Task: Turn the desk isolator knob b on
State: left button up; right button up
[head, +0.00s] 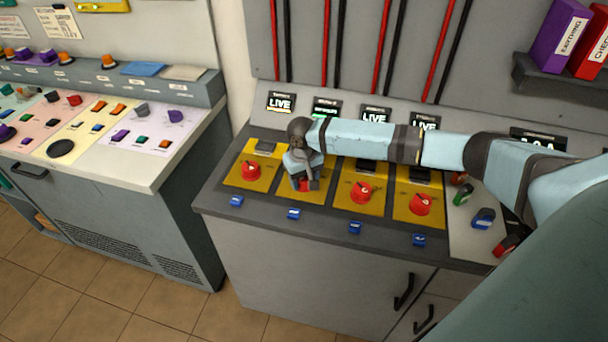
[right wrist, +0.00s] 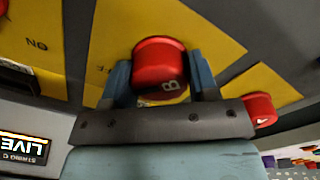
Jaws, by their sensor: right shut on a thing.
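The desk isolator knob b (right wrist: 160,62) is a red round knob marked "B" on a yellow plate (right wrist: 190,25). In the right wrist view it sits between the two blue fingers of my right gripper (right wrist: 160,82), which are closed on its sides. In the head view my right gripper (head: 304,176) reaches down onto the second yellow plate from the left. There the knob (head: 308,185) is mostly hidden, with a little red showing under the fingers. The display above it (head: 326,107) shows green, unlike the neighbouring "LIVE" displays. My left gripper is not in view.
Similar red knobs stand on the plates to the left (head: 251,169) and right (head: 361,191), with another farther right (head: 420,204). Blue tags (head: 294,214) line the desk's front edge. A separate control console (head: 120,140) stands at left, across a gap.

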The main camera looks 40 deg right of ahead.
jog(key=n+p, duration=0.1)
jog(key=p, duration=0.1)
jog(key=n+p, duration=0.1)
jog(key=n, duration=0.1)
jog(key=n+p, duration=0.2)
jog(key=shift+r+p, duration=0.25)
jog(key=shift+p, duration=0.1)
jog(key=shift+n+p, duration=0.6)
jog(key=shift+n, duration=0.4)
jog(key=shift+f+n+p, duration=0.1)
jog(key=shift+n+p, duration=0.45)
jog(key=shift+n, duration=0.35)
jog(key=shift+n+p, duration=0.4)
jog(key=shift+n, duration=0.6)
jog(key=n+p, duration=0.1)
jog(key=n, duration=0.2)
jog(key=shift+f+n, duration=0.1)
jog(key=shift+n, duration=1.3)
jog(key=o, duration=0.9)
